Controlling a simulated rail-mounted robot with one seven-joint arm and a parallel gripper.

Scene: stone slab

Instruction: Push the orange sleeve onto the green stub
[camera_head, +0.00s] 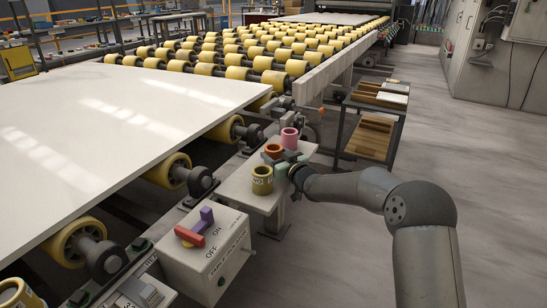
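A small orange piece (273,151), which looks like the sleeve, is by the fingers of my gripper (284,160) over a pale ledge. My gripper comes in from the right and its pale green-grey end partly hides the piece. I cannot tell whether the fingers are closed on it, or whether it touches the ledge. An olive-yellow ring-shaped cylinder (262,180) with dark marks stands upright just in front of the gripper. A pink cylinder (290,138) stands just behind. I cannot clearly make out a green stub; it may be hidden by my gripper.
A grey control box (205,255) with a red and purple handle on top and ON/OFF lettering stands at front left. A large white slab (110,120) lies on yellow rollers to the left. A cart (375,120) with wooden pieces stands behind right. The floor at right is clear.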

